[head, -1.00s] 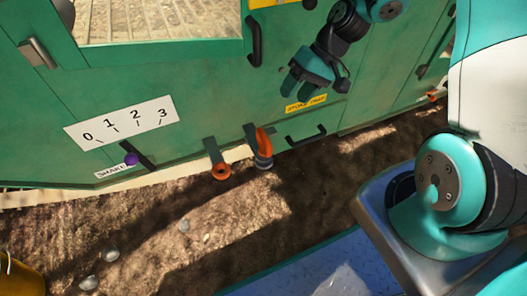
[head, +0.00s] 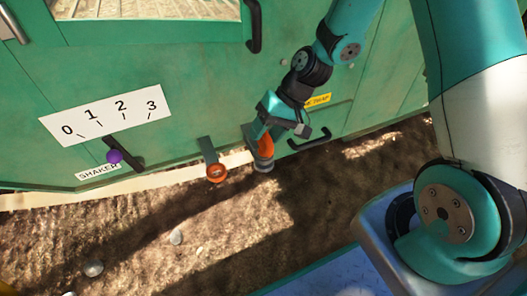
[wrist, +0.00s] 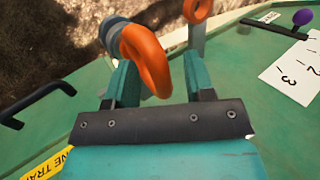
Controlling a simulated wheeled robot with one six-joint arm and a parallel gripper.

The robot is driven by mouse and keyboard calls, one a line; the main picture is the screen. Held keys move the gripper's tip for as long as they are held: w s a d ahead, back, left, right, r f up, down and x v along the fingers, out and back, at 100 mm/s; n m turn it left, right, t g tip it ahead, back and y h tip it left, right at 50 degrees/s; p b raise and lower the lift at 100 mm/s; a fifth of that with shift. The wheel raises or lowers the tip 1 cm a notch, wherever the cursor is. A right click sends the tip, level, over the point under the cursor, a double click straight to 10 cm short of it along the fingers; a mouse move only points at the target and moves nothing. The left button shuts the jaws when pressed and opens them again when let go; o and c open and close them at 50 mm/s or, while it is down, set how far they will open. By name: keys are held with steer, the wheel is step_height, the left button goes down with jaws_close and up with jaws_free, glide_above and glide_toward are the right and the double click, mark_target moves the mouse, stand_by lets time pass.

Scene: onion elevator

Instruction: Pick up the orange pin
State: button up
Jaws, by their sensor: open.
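The orange pin (head: 265,145) stands upright in a grey metal socket on a bracket at the lower edge of the green machine. In the wrist view the orange pin (wrist: 148,58) is a thick loop lying between my two teal fingers, nearer the left one. My gripper (wrist: 158,75) is open around the loop, with a gap at the right finger. In the head view my gripper (head: 272,126) is at the top of the pin and partly hides it. The pin's lower end is hidden in the socket.
An orange ring (head: 217,172) on another bracket is just left of the pin. A black handle (head: 309,140) is close on the right. A shaker lever with a purple knob (head: 115,156) and a number plate (head: 108,116) are further left. Bare ground lies below.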

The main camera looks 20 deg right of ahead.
steer(key=shift+a+f, duration=0.2)
steer(key=shift+f, duration=0.15)
steer(key=shift+r, duration=0.1)
jaws_close()
steer(key=shift+r, duration=0.1)
step_height(320, 180, up, 10)
steer(key=p, duration=0.6)
